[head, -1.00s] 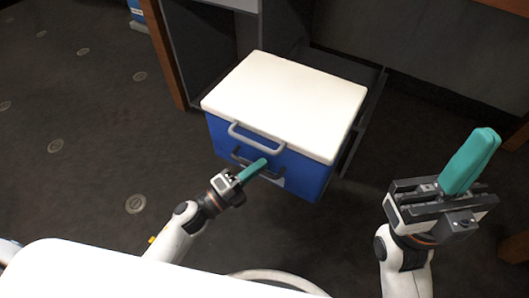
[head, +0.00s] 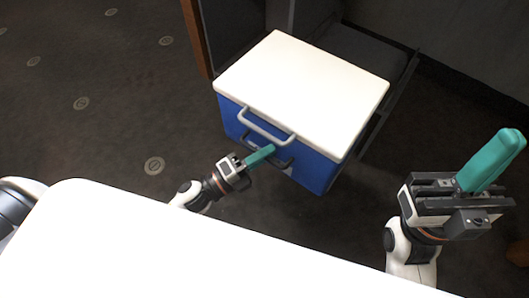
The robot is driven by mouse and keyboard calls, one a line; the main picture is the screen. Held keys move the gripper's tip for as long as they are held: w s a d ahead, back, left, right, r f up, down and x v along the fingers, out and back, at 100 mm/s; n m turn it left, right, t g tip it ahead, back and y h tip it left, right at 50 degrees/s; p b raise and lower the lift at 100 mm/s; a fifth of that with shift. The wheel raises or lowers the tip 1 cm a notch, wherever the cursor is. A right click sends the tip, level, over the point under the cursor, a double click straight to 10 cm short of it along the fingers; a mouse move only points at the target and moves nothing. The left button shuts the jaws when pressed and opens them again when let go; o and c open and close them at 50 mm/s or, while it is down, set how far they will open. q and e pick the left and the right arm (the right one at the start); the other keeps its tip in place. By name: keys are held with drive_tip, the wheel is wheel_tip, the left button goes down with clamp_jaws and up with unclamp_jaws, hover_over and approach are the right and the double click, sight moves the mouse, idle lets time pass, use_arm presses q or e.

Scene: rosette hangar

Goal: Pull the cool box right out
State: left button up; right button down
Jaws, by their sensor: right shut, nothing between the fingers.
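The cool box (head: 315,85) has a white lid and blue sides. It stands at the front of a dark cabinet, centre of the head view. A light grey handle (head: 262,130) spans its front, with a darker lower handle (head: 286,161) below. My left gripper (head: 260,155) is at the front of the box, its teal fingers together at the lower handle; the grip is partly hidden by the fingers. My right gripper (head: 490,160) is shut and empty, apart from the box, at the right with its teal fingers pointing up.
The dark cabinet (head: 235,30) has a wooden edge panel (head: 196,40) to the left of the box. A dark tray or rail (head: 385,110) runs along the box's right side. Dark carpeted floor (head: 110,110) with round discs lies clear at the left.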

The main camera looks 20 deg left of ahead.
use_arm(q)
drive_tip(key=shift+s+a, duration=0.1)
drive_tip(key=shift+s, duration=0.05)
drive_tip(key=p+v, duration=0.2)
drive_tip(key=v, duration=0.9)
drive_tip(key=shift+s+a+f, duration=0.15)
drive_tip(key=shift+s+a, duration=0.05)
drive_tip(key=shift+s, duration=0.1)
